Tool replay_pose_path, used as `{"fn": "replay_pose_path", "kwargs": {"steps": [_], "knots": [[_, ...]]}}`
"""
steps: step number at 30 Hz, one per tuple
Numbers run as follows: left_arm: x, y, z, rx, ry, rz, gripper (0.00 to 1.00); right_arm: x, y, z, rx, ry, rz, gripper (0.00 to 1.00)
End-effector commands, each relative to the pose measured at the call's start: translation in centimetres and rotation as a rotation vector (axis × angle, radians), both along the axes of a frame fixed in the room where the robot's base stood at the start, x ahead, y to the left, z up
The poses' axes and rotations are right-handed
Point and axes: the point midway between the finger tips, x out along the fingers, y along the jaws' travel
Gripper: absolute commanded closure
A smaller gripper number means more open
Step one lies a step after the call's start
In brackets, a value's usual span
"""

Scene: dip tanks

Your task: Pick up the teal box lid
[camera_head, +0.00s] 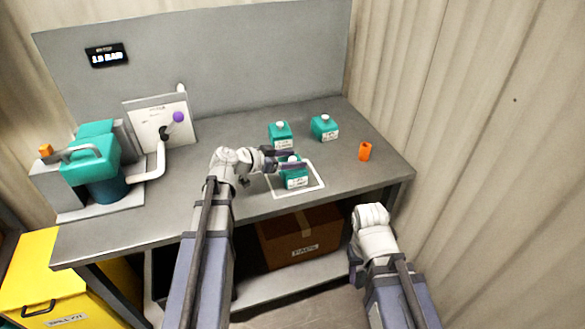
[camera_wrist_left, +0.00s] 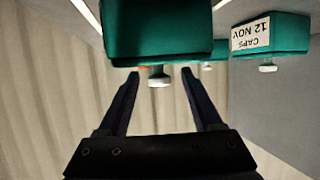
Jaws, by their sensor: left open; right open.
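The nearest teal box (camera_head: 295,181) stands in a white outlined square on the grey bench, with a label on its front. Its lid is partly hidden by my left gripper (camera_head: 298,159), which reaches in from the left at the height of the lid's top. The left wrist view is upside down: the teal box (camera_wrist_left: 160,30) hangs from the top with its pale lid knob (camera_wrist_left: 158,78). The knob appears between the open fingers, apart from both; nothing is held. My right arm ends at its white wrist at the lower right; its fingers do not show.
Two more teal boxes with white knobs, one behind (camera_head: 280,133) and one to the right (camera_head: 324,127), stand close by. An orange piece (camera_head: 365,151) is near the bench's right edge.

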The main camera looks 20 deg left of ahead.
Motion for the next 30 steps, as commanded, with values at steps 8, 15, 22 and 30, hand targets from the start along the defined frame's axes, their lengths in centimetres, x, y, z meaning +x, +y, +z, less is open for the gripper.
{"fn": "replay_pose_path", "kwargs": {"steps": [8, 15, 22, 30], "knots": [[0.17, -0.17, -0.08, 0.0, 0.0, 0.0, 0.38, 0.0, 0.0, -0.07, 0.0, 0.0, 0.0, 0.5], [0.16, -0.17, -0.07, 0.0, 0.0, 0.0, 0.65, 0.0, 0.0, -0.07, 0.0, 0.0, 0.0, 0.5], [0.16, -0.16, -0.08, 0.0, 0.0, 0.0, 0.91, 0.0, 0.0, -0.07, 0.0, 0.0, 0.0, 0.5], [0.16, -0.16, -0.08, 0.001, 0.001, 0.0, 1.0, 0.0, 0.0, -0.07, 0.0, 0.0, 0.0, 0.5]]}}
